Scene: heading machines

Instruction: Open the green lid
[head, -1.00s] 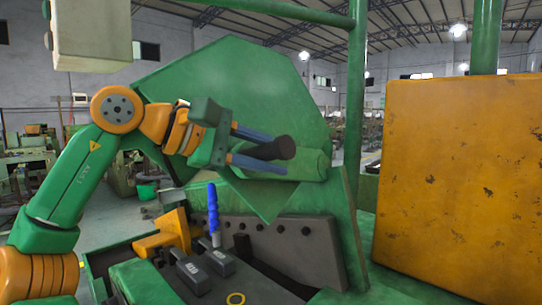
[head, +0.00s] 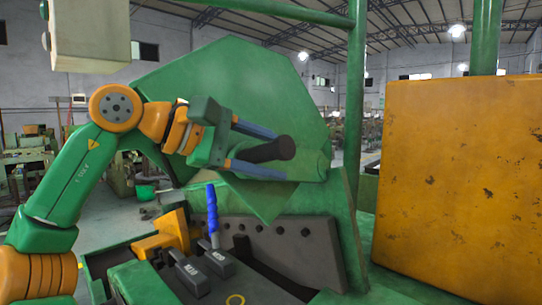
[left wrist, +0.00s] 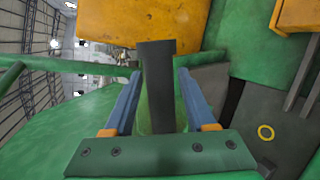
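The green lid (head: 225,90) is a large angular plate standing up in the middle of the head view, behind my left gripper. A dark round-ended handle (head: 268,150) sticks out in front of its lower right part. My left gripper (head: 279,155) is open, with one blue finger above the handle and one below it. In the left wrist view the dark handle (left wrist: 157,90) stands between the two fingers of the left gripper (left wrist: 157,75), with gaps on both sides. My right gripper is not in view.
A large worn orange panel (head: 458,170) stands at the right. A green post (head: 355,90) rises behind the lid. Below the gripper are a blue upright lever (head: 212,210), dark pedals (head: 193,272) and a grey bolted plate (head: 285,245).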

